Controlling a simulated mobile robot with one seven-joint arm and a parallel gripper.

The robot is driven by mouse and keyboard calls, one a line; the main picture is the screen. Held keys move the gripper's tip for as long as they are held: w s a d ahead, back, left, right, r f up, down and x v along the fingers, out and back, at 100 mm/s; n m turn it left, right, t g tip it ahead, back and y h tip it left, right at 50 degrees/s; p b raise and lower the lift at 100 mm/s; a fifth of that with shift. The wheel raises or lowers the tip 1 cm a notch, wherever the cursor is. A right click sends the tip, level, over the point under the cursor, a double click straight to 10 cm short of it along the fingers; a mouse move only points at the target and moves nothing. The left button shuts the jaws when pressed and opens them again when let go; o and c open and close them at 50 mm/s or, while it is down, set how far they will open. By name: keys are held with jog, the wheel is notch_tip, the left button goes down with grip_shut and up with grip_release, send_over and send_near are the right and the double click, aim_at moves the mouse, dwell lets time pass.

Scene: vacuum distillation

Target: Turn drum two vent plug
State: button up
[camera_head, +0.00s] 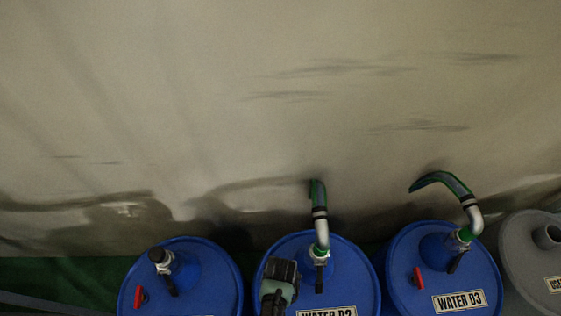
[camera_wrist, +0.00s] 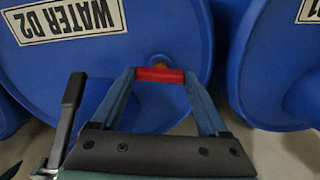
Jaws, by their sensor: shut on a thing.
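The blue drum labelled WATER 02 (camera_wrist: 170,35) fills the upper part of the wrist view, its label upside down. It is the middle blue drum (camera_head: 345,268) in the head view. Its vent plug (camera_wrist: 160,75) has a red handle lying crosswise, with a small brass-coloured part behind it. My gripper (camera_wrist: 159,77) is shut on the red handle, one fingertip at each end. In the head view my gripper (camera_head: 278,292) is over the left side of the drum top and hides the plug.
A silver valve with a curved pipe (camera_head: 321,230) rises from the middle drum; its black lever (camera_wrist: 72,105) is close left of my gripper in the wrist view. Blue drums stand left (camera_head: 215,270) and right (camera_head: 400,245), each with a red plug. A grey drum (camera_head: 520,265) is far right.

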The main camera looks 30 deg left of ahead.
jog(key=n, duration=0.3)
jog(key=shift+n+p, duration=0.7)
jog(key=shift+n, duration=1.6)
jog(key=o, duration=1.2)
jog(key=shift+o, duration=0.2)
notch_tip(320, 180, up, 13)
jog(key=p, duration=0.3)
